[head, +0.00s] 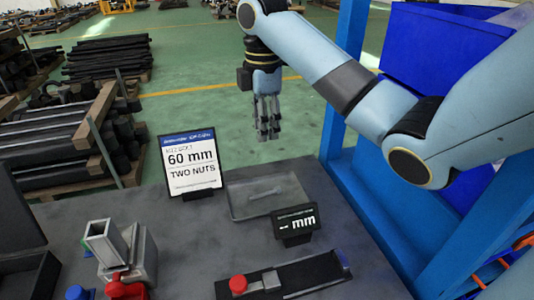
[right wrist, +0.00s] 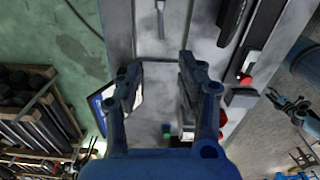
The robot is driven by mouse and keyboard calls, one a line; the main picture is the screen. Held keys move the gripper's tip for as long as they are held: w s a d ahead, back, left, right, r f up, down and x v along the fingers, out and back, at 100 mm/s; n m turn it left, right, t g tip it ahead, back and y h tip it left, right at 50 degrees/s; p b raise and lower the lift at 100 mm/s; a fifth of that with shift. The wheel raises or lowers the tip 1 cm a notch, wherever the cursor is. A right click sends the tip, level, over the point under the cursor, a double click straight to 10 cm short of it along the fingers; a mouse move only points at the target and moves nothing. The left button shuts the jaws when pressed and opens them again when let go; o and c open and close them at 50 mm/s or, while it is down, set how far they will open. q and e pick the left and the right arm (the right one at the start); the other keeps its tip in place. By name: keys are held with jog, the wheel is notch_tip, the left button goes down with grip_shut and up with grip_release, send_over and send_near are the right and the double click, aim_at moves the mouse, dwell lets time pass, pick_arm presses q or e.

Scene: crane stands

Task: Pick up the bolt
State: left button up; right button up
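The bolt (head: 265,193) is a small grey rod lying in a shallow grey tray (head: 292,205) on the dark table. A small grey shape near the top of the right wrist view (right wrist: 161,16) looks like the same bolt. My right gripper (head: 268,135) hangs fingers down, above and beyond the tray in the head view, apart from the bolt. In the right wrist view its two fingers (right wrist: 158,75) are spread with nothing between them.
A sign reading 60 mm, two nuts (head: 191,160) stands left of the tray. A small black display (head: 296,224) stands at its front right. A black fixture with a red knob (head: 238,284) and a metal block (head: 140,258) are nearer. Blue posts (head: 345,75) rise at right.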

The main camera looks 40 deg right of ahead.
notch_tip(320, 180, down, 2)
jog(key=b, duration=0.8)
send_over(264, 193)
notch_tip(264, 193, down, 6)
notch_tip(264, 193, down, 6)
jog(key=shift+s+r, duration=0.1)
jog(key=shift+r, duration=0.05)
jog(key=shift+f, duration=2.8)
pick_arm(q)
notch_tip(264, 193, down, 9)
jog(key=shift+s+r, duration=0.15)
jog(key=shift+s, duration=0.15)
pick_arm(e)
grip_shut()
